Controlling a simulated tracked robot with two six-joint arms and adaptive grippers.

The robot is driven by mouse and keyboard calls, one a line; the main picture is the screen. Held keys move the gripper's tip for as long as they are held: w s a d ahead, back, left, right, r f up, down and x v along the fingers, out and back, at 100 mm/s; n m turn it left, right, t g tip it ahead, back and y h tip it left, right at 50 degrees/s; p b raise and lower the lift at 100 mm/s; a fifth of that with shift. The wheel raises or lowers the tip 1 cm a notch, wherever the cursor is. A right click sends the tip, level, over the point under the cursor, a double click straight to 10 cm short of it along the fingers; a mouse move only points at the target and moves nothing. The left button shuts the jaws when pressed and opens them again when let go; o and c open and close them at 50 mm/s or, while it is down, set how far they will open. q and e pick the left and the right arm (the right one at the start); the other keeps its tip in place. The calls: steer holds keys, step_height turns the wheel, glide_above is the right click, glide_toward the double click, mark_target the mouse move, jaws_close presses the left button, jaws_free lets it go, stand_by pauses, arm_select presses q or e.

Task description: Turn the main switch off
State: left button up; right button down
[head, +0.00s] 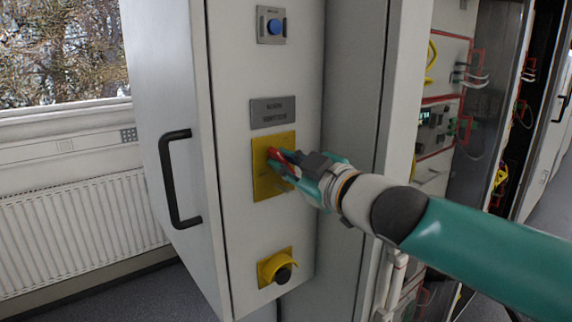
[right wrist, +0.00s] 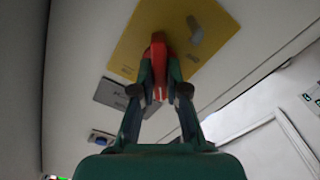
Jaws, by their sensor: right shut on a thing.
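The main switch is a red handle (right wrist: 158,62) on a yellow plate (head: 272,183) on the side of the grey cabinet. The plate also shows in the right wrist view (right wrist: 205,20). My right gripper (head: 282,163) is at the plate, shut on the red handle. In the right wrist view its two fingers (right wrist: 159,88) lie on either side of the handle. In the head view the fingers partly hide the handle, and its exact turn angle is hard to tell. My left gripper is not in view.
A grey label plate (head: 272,112) sits above the yellow plate, with a blue button (head: 274,26) higher up. A yellow-shrouded black knob (head: 277,268) is below. A black door handle (head: 168,180) stands out at left. Open racks with cables (head: 440,110) are at right.

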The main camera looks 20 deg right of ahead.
steer(key=n, duration=0.3)
steer(key=n+b, duration=0.1)
steer(key=n, duration=0.3)
steer(key=f+n, duration=0.1)
steer(key=n, duration=0.2)
steer(key=shift+a+n, duration=0.2)
steer(key=shift+n, duration=0.1)
stand_by(0.4)
steer(key=c, duration=1.2)
jaws_free()
steer(key=shift+r, duration=0.1)
steer(key=v, duration=1.2)
